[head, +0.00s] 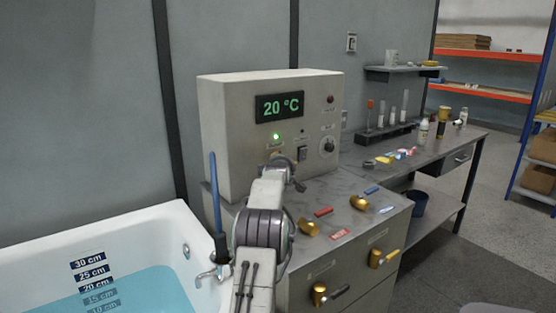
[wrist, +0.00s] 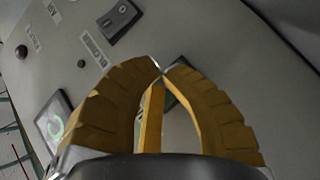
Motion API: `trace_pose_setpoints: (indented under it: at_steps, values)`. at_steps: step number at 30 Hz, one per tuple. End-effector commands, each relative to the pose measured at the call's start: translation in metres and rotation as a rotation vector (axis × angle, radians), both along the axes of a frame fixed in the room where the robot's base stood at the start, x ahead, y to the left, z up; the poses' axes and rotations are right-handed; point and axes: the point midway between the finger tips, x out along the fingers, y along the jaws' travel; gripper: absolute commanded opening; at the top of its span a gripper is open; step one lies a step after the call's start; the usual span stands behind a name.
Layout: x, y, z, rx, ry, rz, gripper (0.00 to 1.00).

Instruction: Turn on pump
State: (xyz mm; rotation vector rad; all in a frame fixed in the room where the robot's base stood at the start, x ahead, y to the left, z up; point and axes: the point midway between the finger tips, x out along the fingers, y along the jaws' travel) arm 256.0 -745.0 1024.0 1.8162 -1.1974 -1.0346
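A beige control box (head: 225,125) stands on the grey cabinet, with a green "20 °C" display (head: 280,107) on its front. A green lamp (head: 276,136) is lit on its panel, and a dark rocker switch (head: 302,154) sits to the right of my gripper. My gripper (head: 276,157) is at the lower front of the box, its fingers mostly hidden by my wrist. In the wrist view the orange fingers (wrist: 161,74) meet at their tips, with nothing seen between the tips. A dark switch-like part (wrist: 175,92) shows partly behind them; contact cannot be told. Another dark switch (wrist: 117,22) is above.
A white bathtub (head: 172,226) with blue water is at left, with a blue-handled brush (head: 215,190) by its edge. A knob (head: 327,146) is on the box's right.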

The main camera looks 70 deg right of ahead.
Motion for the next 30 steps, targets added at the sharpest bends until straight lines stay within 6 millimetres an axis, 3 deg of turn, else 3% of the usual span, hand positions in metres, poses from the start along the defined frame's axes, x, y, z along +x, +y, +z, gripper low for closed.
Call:
trace_pose_setpoints:
  at_steps: [30]
  values:
    - [-0.0097, 0.0082, -0.0021, -0.001, 0.002, -0.009, 0.0]
